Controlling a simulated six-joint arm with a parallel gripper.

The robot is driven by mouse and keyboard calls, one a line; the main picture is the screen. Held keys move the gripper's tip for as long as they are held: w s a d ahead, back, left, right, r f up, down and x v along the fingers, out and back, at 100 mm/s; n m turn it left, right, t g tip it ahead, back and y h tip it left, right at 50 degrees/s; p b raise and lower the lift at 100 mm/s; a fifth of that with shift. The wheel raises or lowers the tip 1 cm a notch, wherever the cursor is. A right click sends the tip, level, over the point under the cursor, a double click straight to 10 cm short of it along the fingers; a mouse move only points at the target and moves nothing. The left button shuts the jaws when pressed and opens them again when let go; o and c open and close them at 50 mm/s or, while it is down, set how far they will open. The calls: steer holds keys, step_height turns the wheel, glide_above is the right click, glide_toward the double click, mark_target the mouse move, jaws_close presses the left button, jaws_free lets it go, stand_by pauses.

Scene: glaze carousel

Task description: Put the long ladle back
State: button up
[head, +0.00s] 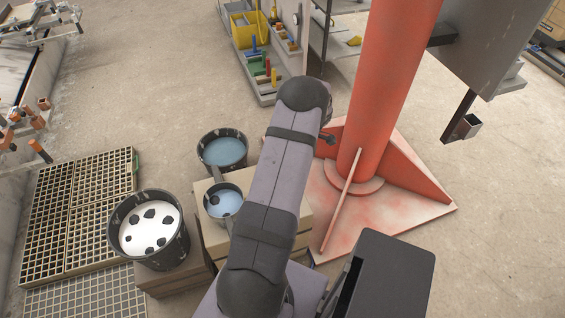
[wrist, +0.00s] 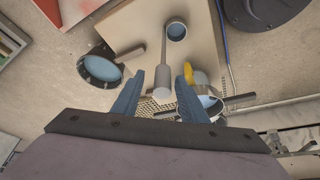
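The long ladle (wrist: 162,89) shows in the wrist view as a small round grey cup, a thin stem and a thicker pale grip. The cup end lies over a pale board (wrist: 133,28). My gripper (wrist: 161,76) is open, with its two blue fingers apart. The grip end appears between the fingers, with a gap on each side; I cannot tell how far below them it is. In the head view my gripper is hidden behind my arm. A grey cup (head: 209,197) with a handle and blue liquid shows there beside my arm; I cannot tell whether it is the ladle.
A dark bucket of blue liquid (head: 222,134) and one of white liquid with dark lumps (head: 119,235) stand left of my arm. A red column (head: 388,95) rises to the right. A grated floor panel (head: 75,215) lies left. Near my right finger is a yellow piece (wrist: 188,72).

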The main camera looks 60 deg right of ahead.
steer(key=b+v, duration=0.1)
steer(key=v, duration=0.9)
steer(key=shift+s+r, duration=0.2)
steer(key=shift+r, duration=0.2)
steer(key=w+a+r+m+g+y, duration=0.1)
steer(key=w+a+r+g, duration=0.1)
steer(key=w+a, duration=0.8)
steer(key=w+a+r+g, duration=0.15)
steer(key=w+a, duration=0.55)
steer(key=a, duration=0.7)
steer(key=s+a+h, duration=0.1)
steer(key=s+a, duration=0.2)
steer(key=a, duration=0.8)
steer(key=s+a+m, duration=0.1)
steer(key=s+a, duration=0.3)
steer(key=a, duration=0.7)
steer(key=shift+s+a+r+g+h, duration=0.2)
steer(key=shift+a+r+g+h, duration=0.1)
steer(key=shift+a+g+h, duration=0.15)
step_height(320, 180, up, 12)
steer(key=p, duration=1.1)
steer(key=shift+p, duration=0.4)
